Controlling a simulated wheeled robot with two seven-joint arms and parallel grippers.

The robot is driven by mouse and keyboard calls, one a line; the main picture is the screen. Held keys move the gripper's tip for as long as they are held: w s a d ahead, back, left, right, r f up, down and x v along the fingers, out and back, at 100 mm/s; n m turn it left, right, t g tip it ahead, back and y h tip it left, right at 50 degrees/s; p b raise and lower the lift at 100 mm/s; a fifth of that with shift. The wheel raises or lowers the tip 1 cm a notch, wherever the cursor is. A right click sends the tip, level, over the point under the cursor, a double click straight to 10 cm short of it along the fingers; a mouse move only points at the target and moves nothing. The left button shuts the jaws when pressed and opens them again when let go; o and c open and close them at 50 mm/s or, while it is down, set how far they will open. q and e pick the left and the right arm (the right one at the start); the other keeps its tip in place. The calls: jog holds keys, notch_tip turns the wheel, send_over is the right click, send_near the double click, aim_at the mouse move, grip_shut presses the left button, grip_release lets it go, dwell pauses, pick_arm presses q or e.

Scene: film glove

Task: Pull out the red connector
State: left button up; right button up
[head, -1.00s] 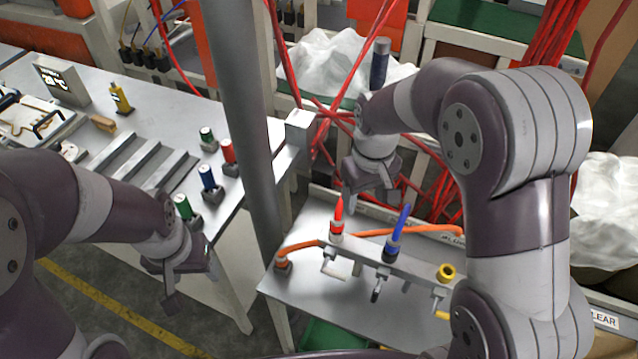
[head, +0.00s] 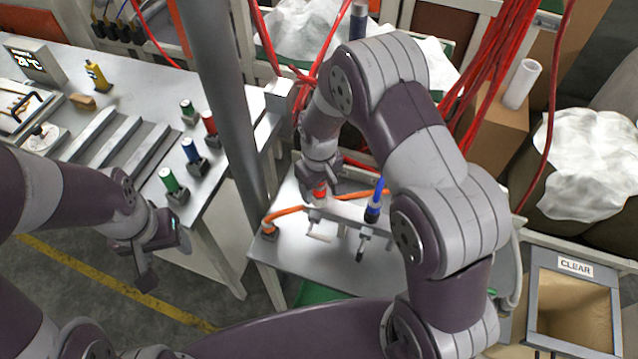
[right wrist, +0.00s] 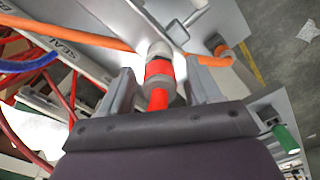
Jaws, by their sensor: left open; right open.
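The red connector (head: 319,187) sits upright in the rail of the small grey table, and my right gripper partly hides it in the head view. In the right wrist view the red connector (right wrist: 158,76) lies between the two fingers of my right gripper (right wrist: 160,82). The fingers are open, one on each side of it, with a gap visible at least on the right. My left gripper (head: 163,258) is open and empty, in front of the left workbench.
A blue connector (head: 373,210) stands right of the red one on the rail. An orange cable (head: 290,211) passes behind. The left workbench (head: 140,75) holds several coloured connectors, one red (head: 209,124). A box marked CLEAR (head: 530,310) stands at the right.

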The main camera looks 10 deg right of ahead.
jog(key=shift+w, duration=0.1)
jog(key=c, duration=1.1)
jog(key=shift+r, duration=0.25)
jog(key=shift+r+p, duration=0.15)
jog(key=shift+p, duration=0.2)
jog(key=shift+r, duration=0.1)
jog(key=shift+r, duration=0.1)
